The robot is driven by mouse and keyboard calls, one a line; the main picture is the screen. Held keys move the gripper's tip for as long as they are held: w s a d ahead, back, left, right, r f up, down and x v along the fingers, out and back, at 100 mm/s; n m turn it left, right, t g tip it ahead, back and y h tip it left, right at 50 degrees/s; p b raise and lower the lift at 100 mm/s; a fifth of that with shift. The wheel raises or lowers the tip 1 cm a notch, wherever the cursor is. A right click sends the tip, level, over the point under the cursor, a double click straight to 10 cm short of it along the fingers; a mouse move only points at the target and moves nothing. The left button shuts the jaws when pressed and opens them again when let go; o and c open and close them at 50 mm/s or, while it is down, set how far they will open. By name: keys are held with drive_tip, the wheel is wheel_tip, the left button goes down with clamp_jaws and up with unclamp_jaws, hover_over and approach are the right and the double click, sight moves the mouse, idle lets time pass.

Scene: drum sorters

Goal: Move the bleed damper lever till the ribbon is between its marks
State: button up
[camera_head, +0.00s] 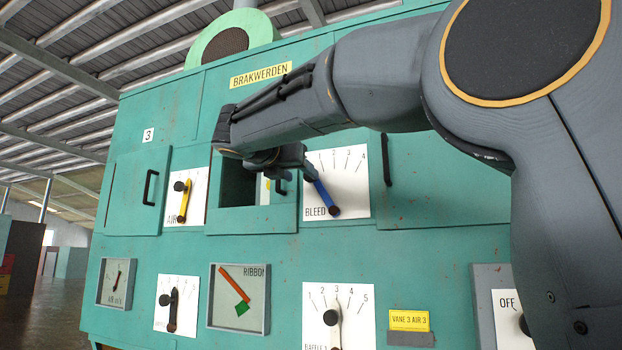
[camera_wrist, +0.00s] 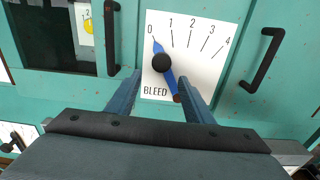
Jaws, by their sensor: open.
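The bleed damper lever (camera_head: 323,194) is blue, on a white plate marked BLEED (camera_head: 350,180) with a scale from 0 to 4.
A black door handle (camera_wrist: 263,60) stands right of the plate and another (camera_wrist: 111,38) left of it, beside an open hatch (camera_head: 238,187). A yellow lever (camera_head: 184,202) is further left. The baffle lever (camera_head: 335,322) and a yellow label (camera_head: 409,320) are below.

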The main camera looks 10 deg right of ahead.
sight(321, 192)
drive_tip(key=shift+r+p+x, duration=0.25)
drive_tip(key=shift+p+x, duration=0.15)
drive_tip(key=shift+x, duration=0.85)
drive_tip(key=shift+r+p+x, duration=0.2)
drive_tip(key=shift+p+x, duration=0.2)
drive_tip(key=shift+x, duration=0.85)
drive_tip(key=shift+r+p+x, duration=0.25)
drive_tip(key=shift+p+x, duration=0.15)
drive_tip(key=shift+x, duration=0.85)
drive_tip(key=shift+c, duration=0.4)
drive_tip(key=shift+s+d, duration=0.1)
clamp_jaws()
